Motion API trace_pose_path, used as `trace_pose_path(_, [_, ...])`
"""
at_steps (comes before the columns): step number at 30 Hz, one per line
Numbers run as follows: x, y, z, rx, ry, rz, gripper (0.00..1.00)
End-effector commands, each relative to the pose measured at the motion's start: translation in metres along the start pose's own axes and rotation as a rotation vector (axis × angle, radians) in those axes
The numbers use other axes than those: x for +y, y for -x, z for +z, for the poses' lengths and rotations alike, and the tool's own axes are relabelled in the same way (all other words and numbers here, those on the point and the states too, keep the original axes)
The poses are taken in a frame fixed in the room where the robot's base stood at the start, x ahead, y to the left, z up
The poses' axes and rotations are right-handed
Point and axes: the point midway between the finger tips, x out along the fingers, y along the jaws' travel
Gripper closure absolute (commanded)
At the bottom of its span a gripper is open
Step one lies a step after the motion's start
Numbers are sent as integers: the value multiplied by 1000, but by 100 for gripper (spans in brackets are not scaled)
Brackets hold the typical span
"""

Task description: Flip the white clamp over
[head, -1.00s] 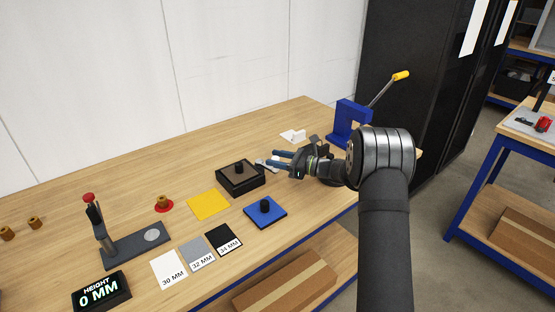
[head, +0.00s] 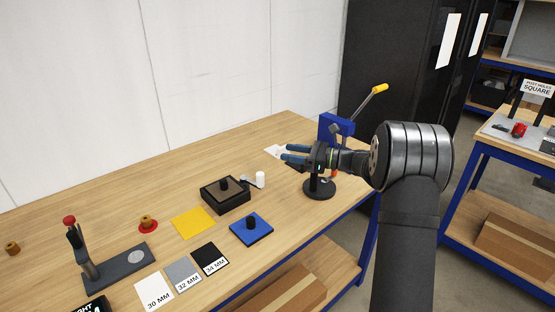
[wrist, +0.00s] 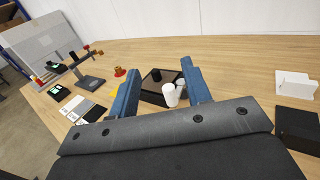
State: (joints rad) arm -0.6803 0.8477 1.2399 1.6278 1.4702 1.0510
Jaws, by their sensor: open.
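A white piece that looks like the white clamp (head: 272,151) lies on the table just beyond my fingertips in the head view, partly hidden by them. In the wrist view the white clamp (wrist: 296,85) rests at the far right, outside the jaws and apart from them. My gripper (head: 285,152) is above the table with its two blue fingers apart. In the wrist view the gripper (wrist: 162,72) is open, with nothing held between the fingers.
A black tray (head: 228,208), a small white cylinder (head: 260,179) and a blue pad (head: 252,228) lie left of and nearer than my gripper. A blue fixture with a yellow-tipped lever (head: 335,125) stands behind it. A round black base (head: 319,189) is below it. Bare wood (head: 130,185) extends left.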

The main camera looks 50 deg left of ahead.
Motion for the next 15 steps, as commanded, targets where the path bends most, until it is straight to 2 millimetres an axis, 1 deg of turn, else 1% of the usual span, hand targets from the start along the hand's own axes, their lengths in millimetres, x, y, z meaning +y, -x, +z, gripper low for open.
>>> trace_pose_path(1, [0,6,4,0,1,-1,56])
trace_pose_path(3, [0,11,7,-1,1,0,56])
trace_pose_path(6, [0,15,9,-1,0,0,56])
trace_pose_path(15, [0,15,9,0,0,1,56])
